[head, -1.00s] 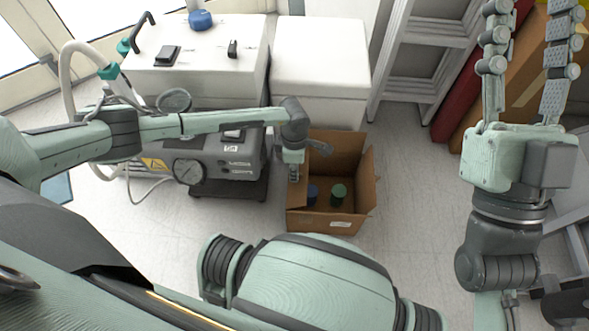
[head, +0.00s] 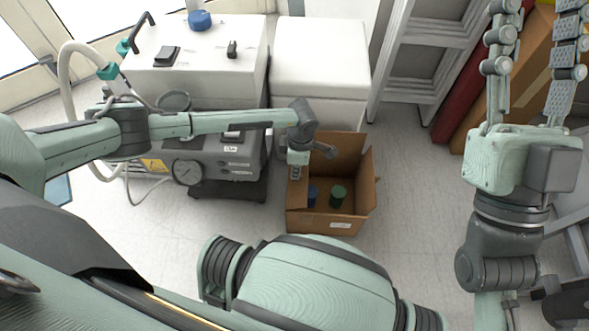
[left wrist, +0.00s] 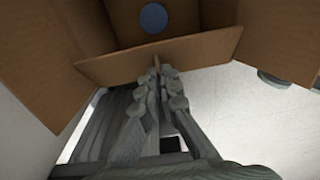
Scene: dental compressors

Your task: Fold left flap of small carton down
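The small carton (head: 331,222) stands open-topped on the floor, with a blue-topped item (head: 312,194) and a green-topped item (head: 338,193) inside. Its left flap (head: 296,197) is at the left side, partly hidden by my left gripper (head: 295,178). In the left wrist view, a brown flap (left wrist: 205,48) crosses in front of the fingertips (left wrist: 161,72), which are close together at its edge. I cannot tell whether they touch it. The blue top (left wrist: 153,17) shows beyond it. My right gripper (head: 525,75) is raised at the right, its fingers wide apart and empty.
A grey compressor unit (head: 215,165) with a gauge stands just left of the carton. White cabinets (head: 320,60) stand behind. A ladder-like frame (head: 418,60) and large boxes are at the back right. The floor (head: 410,190) right of the carton is clear.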

